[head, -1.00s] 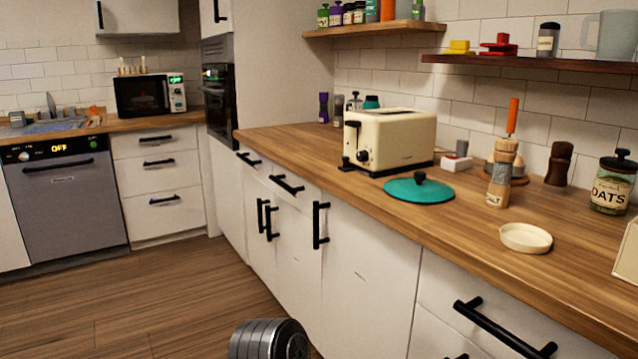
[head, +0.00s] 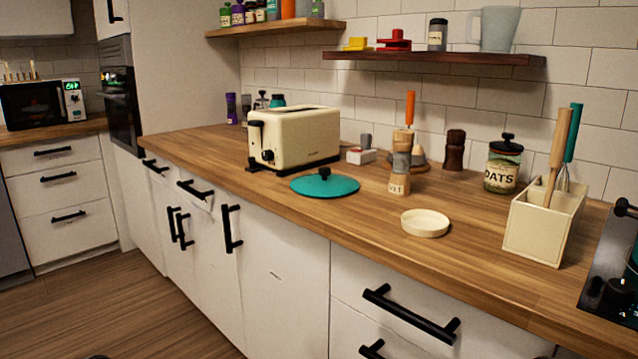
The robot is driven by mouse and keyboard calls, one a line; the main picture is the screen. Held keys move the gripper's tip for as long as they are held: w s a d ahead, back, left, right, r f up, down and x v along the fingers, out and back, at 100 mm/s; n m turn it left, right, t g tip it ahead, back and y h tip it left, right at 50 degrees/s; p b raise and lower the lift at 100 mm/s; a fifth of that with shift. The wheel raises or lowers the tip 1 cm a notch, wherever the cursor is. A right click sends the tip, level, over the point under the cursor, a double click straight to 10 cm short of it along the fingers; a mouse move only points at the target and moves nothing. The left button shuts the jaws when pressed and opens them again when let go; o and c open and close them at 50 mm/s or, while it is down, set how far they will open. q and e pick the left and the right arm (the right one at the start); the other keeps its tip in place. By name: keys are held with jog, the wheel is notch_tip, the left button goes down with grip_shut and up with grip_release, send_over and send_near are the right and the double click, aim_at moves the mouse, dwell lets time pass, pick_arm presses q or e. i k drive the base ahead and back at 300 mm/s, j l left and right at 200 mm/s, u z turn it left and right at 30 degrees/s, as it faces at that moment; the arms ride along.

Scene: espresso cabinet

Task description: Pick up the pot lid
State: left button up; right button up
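The pot lid (head: 325,185) is teal and round with a black knob on top. It lies flat, knob up, on the wooden counter (head: 300,212), in front of the cream toaster (head: 293,138) and near the counter's front edge. Neither of my grippers shows in the head view, so I cannot see whether they are open or shut. Nothing covers the lid.
A salt mill (head: 400,165) and a shallow cream dish (head: 425,223) stand right of the lid. An oats jar (head: 503,167), a utensil box (head: 535,232) and a stovetop (head: 608,285) are further right. A wooden shelf (head: 430,57) hangs above. Drawer handles (head: 408,314) stick out below.

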aim_at(324, 185)
jog(key=z, duration=1.75)
jog(key=k+j, duration=0.1)
jog(key=j, duration=0.3)
jog(key=k+j+z, duration=0.1)
jog(key=j, duration=0.3)
jog(key=k+j, duration=0.15)
jog(key=j, duration=0.25)
jog(key=k+j+z, duration=0.1)
jog(key=j, duration=0.3)
jog(key=k+j, duration=0.2)
jog(key=j, duration=0.15)
jog(key=k+j+z, duration=0.15)
jog(key=j, duration=0.25)
